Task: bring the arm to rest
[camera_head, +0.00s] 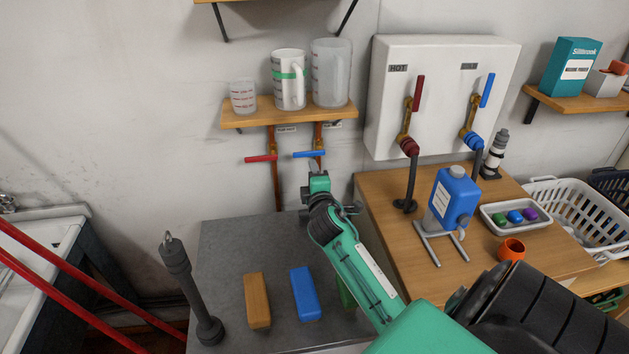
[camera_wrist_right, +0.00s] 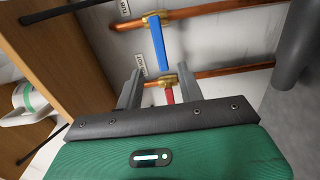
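My right arm reaches across the head view to the pipes under the small shelf. My right gripper (camera_head: 319,172) is just below the blue valve lever (camera_head: 309,154) in the picture. The red valve lever (camera_head: 261,158) is to its left. Both levers lie roughly level. In the wrist view my right gripper (camera_wrist_right: 157,88) has its two grey fingers apart. The red lever (camera_wrist_right: 169,96) shows in the gap between them and the blue lever (camera_wrist_right: 159,45) shows beyond; I cannot tell whether a finger touches either. My left gripper is out of view.
Measuring jugs (camera_head: 289,80) stand on the shelf (camera_head: 290,115) above the valves. Below are a grey counter (camera_head: 225,245) with an orange block (camera_head: 257,300), a blue block (camera_head: 305,293) and a dark post (camera_head: 178,265).

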